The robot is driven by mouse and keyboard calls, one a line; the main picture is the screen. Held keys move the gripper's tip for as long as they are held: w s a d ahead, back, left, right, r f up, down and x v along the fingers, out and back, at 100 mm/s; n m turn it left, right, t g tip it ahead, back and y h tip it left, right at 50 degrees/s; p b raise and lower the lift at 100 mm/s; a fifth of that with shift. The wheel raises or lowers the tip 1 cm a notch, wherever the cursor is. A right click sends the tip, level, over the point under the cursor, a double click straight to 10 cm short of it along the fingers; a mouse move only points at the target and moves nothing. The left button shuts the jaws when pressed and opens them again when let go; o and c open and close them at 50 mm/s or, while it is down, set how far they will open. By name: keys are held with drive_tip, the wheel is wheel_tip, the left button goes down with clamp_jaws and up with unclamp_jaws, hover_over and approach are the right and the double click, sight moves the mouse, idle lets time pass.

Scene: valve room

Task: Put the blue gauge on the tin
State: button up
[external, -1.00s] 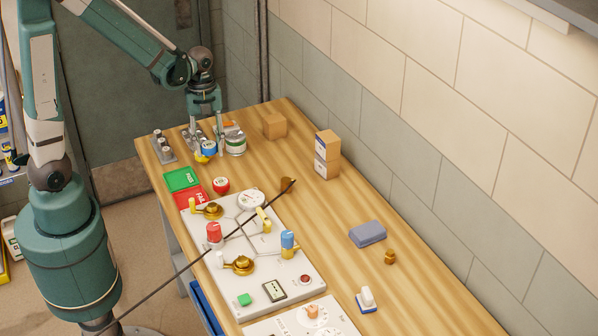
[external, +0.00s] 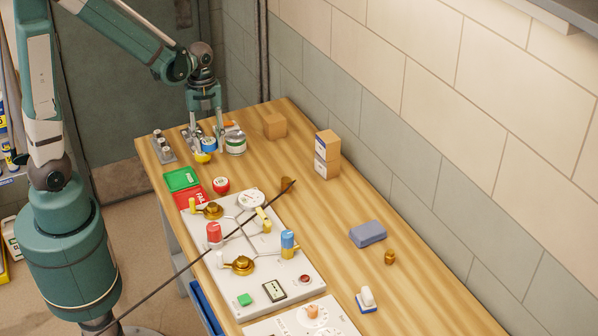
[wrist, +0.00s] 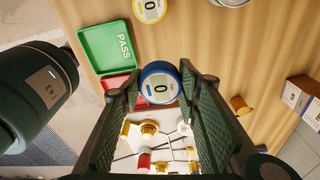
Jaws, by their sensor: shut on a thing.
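The blue gauge (external: 208,143) is held between the fingers of my gripper (external: 207,147) at the far end of the bench. In the wrist view, the blue gauge (wrist: 159,86) faces the camera with a 0 on its display, and my gripper (wrist: 160,97) is shut on its sides. It appears a little above the bench. The tin (external: 236,145), silvery with a green band, stands just right of my gripper, apart from it. In the wrist view, a round thing with a 0 (wrist: 232,3) is cut off by the top edge; I cannot tell how it relates to the tin.
A yellow gauge (external: 203,157) sits close to my gripper. A grey rack (external: 164,150) stands to the left, a cardboard box (external: 275,125) behind to the right. The green PASS tray (external: 182,179) and red tray (external: 190,195) lie nearer, before the valve panel (external: 270,255).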

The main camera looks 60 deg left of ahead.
drive_tip(key=w+a+r+p, duration=0.5)
drive_tip(key=w+a, duration=0.5)
drive_tip(key=w, duration=0.3)
drive_tip(key=shift+a+r+p, duration=0.25)
drive_tip(key=shift+r+p, duration=0.15)
drive_tip(key=shift+r, duration=0.2)
hover_over(236, 137)
drive_tip(key=shift+a+f, duration=0.15)
drive_tip(key=shift+f, duration=1.3)
drive_tip(key=shift+a+f, duration=0.15)
drive_tip(key=shift+f, duration=1.3)
drive_tip(key=shift+f, duration=0.1)
drive_tip(key=shift+f, duration=2)
drive_tip(key=shift+f, duration=0.15)
